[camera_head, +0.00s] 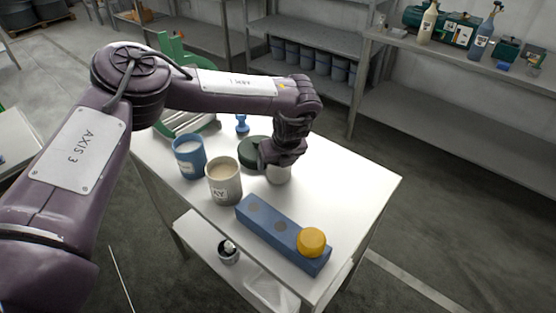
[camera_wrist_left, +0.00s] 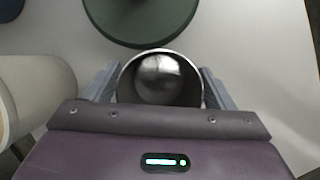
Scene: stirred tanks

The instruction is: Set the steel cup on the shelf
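The steel cup (camera_wrist_left: 160,82) stands upright between the two fingers of my left gripper (camera_wrist_left: 160,85) in the wrist view, its open mouth facing the camera. The fingers lie close along both sides of it; I cannot tell whether they press on it. In the head view my left gripper (camera_head: 280,160) points down over the white table (camera_head: 350,185), hiding most of the cup (camera_head: 279,175). The table has a lower shelf (camera_head: 205,240). A grey shelf rack (camera_head: 320,40) stands behind. My right gripper is not in view.
A dark green round thing (camera_head: 252,150) is just beyond the cup. A cream mug (camera_head: 223,182) and blue mug (camera_head: 188,158) stand left of it. A blue block (camera_head: 270,228) with a yellow knob (camera_head: 311,241) lies in front. The table's right side is clear.

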